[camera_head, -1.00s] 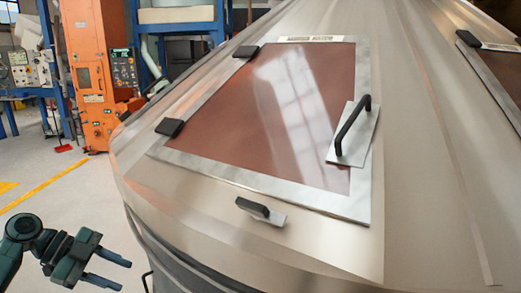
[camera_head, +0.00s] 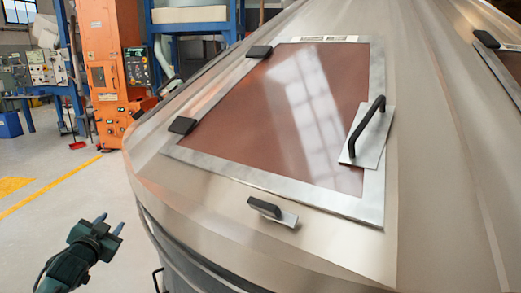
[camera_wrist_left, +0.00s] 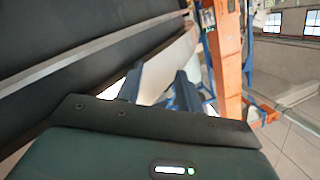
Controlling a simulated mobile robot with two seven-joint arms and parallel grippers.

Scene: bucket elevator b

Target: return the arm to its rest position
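My left gripper (camera_head: 110,224) is at the lower left of the head view, beside the metal machine housing (camera_head: 150,180) and apart from it. Its two fingers point up and to the right, with a gap between them and nothing held. The left wrist view also shows the two fingers (camera_wrist_left: 158,88) apart and empty. My right gripper is not in view.
The housing carries a brown hatch panel (camera_head: 265,120) with a black handle (camera_head: 366,127) and a black latch (camera_head: 264,207). An orange machine (camera_head: 103,70) and blue racks stand behind. The floor (camera_head: 60,215) at left is clear.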

